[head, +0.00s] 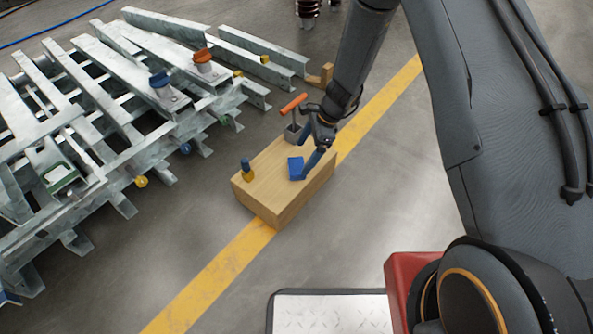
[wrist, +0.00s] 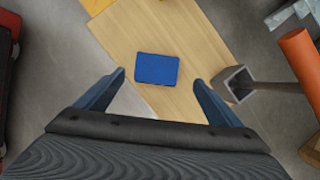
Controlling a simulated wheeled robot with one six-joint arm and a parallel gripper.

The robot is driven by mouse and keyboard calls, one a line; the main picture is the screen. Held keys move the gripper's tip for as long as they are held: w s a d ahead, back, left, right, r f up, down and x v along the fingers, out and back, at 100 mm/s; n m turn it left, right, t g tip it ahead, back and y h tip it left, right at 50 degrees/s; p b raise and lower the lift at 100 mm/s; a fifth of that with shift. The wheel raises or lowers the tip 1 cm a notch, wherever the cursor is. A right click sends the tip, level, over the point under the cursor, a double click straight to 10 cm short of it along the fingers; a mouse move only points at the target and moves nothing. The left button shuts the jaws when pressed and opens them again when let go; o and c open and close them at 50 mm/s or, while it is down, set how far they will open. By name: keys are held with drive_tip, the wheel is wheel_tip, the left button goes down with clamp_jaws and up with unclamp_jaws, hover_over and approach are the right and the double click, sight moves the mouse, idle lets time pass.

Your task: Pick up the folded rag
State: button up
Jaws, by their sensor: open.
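The folded rag is a small blue rectangle (head: 296,168) lying flat on top of a wooden box (head: 262,186). In the wrist view the rag (wrist: 157,69) lies ahead of and between my two blue fingertips, with bare wood around it. My gripper (head: 303,161) is above the box beside the rag, and in the wrist view its fingers (wrist: 158,76) are spread apart with nothing between them. I cannot tell the exact height of the fingertips above the wood.
Stacked metal frames (head: 110,90) fill the left floor.

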sight(298, 165)
drive_tip(key=b+x, duration=0.1)
drive_tip(key=x, duration=0.1)
drive_tip(key=b+x, duration=0.2)
drive_tip(key=x, duration=0.1)
drive_tip(key=shift+s+f, duration=0.3)
drive_tip(key=shift+f, duration=0.05)
drive_tip(key=shift+a, duration=0.1)
drive_tip(key=c, duration=1.2)
drive_tip(key=shift+r, duration=0.15)
wheel_tip(298, 165, up, 10)
drive_tip(key=p, duration=0.4)
drive_tip(key=shift+p, duration=0.3)
